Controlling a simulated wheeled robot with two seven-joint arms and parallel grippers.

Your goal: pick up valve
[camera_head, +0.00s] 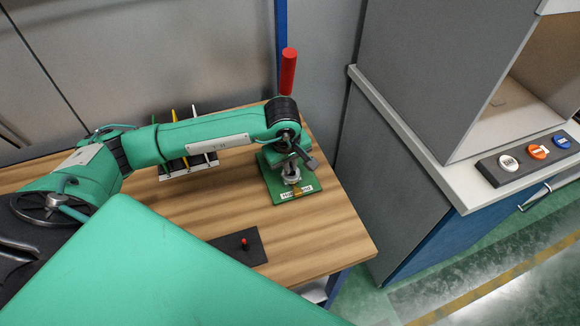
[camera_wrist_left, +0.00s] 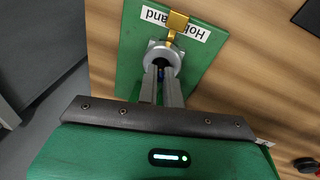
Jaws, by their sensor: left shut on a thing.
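The valve, a grey metal round piece (camera_head: 291,178), sits on a green plate (camera_head: 280,190) with a white label near the right end of the wooden table. In the left wrist view the grey piece (camera_wrist_left: 163,54) has a round collar, and a gold part (camera_wrist_left: 176,26) shows beside it on the plate. My left gripper (camera_head: 292,166) points down at it from above. In the wrist view its fingers (camera_wrist_left: 161,80) are close together on the valve. The fingers hide part of the valve. My right gripper is not in view.
A red upright rod (camera_head: 288,72) stands behind my left arm. A rack (camera_head: 186,163) with yellow and white-handled tools is behind the forearm. A grey cabinet (camera_head: 400,190) with buttons (camera_head: 535,153) stands right of the wooden table (camera_head: 335,225).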

